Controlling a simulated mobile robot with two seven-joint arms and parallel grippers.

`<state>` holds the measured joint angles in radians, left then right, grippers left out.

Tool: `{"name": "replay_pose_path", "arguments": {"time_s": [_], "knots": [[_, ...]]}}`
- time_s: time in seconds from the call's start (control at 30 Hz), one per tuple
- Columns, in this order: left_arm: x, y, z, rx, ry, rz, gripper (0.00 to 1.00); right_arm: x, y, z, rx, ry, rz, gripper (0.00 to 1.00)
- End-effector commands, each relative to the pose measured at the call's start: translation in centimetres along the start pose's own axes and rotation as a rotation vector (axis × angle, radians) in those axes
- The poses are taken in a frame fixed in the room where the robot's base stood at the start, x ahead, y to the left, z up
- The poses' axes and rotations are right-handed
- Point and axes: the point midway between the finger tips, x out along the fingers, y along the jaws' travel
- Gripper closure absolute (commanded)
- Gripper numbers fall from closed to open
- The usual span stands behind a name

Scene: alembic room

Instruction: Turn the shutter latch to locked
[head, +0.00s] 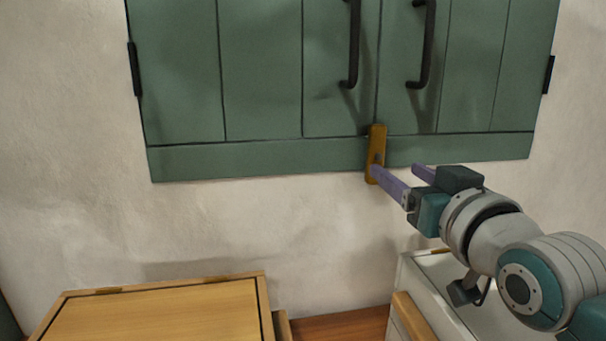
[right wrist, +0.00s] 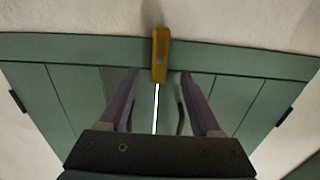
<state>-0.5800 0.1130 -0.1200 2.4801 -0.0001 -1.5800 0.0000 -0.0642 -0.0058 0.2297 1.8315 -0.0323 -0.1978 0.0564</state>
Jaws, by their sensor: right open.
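The shutter latch (head: 376,148) is a small brass-coloured bar, standing about upright at the bottom of the seam between the two green shutters (head: 262,80). In the right wrist view the latch (right wrist: 160,55) lies in line with the seam, beyond and between the fingertips. My right gripper (head: 395,168) is open, with two purple fingers pointing at the wall. In the head view its left fingertip overlaps the lower part of the latch; I cannot tell whether they touch. My left gripper is not in view.
Two dark handles (head: 353,45) hang on the shutters above the latch. A wooden box or cabinet top (head: 160,318) is at the lower left. A white unit with a wooden edge (head: 425,290) stands below my right arm. The plaster wall (head: 230,230) below the shutters is clear.

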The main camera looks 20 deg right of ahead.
Motion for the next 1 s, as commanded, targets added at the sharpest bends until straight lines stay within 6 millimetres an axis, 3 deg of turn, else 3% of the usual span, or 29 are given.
{"name": "replay_pose_path", "arguments": {"time_s": [0.1, 0.23, 0.77, 0.87, 1.0], "knots": [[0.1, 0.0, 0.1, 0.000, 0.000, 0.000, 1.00, -1.8, 0.0, 0.1, 0.001, -0.001, 0.000, 0.35], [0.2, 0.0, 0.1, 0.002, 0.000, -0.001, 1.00, -2.8, 0.0, 0.0, 0.000, 0.000, 0.000, 0.35], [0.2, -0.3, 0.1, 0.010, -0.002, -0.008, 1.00, -3.1, 0.0, 0.0, 0.000, -0.002, -0.001, 0.35], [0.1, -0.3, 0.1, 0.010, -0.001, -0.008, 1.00, -3.6, -0.5, 0.9, -0.010, -0.058, -0.015, 0.35], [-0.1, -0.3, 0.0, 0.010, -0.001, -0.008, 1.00, -6.4, -2.4, 4.8, -0.055, -0.295, -0.078, 0.35]]}}
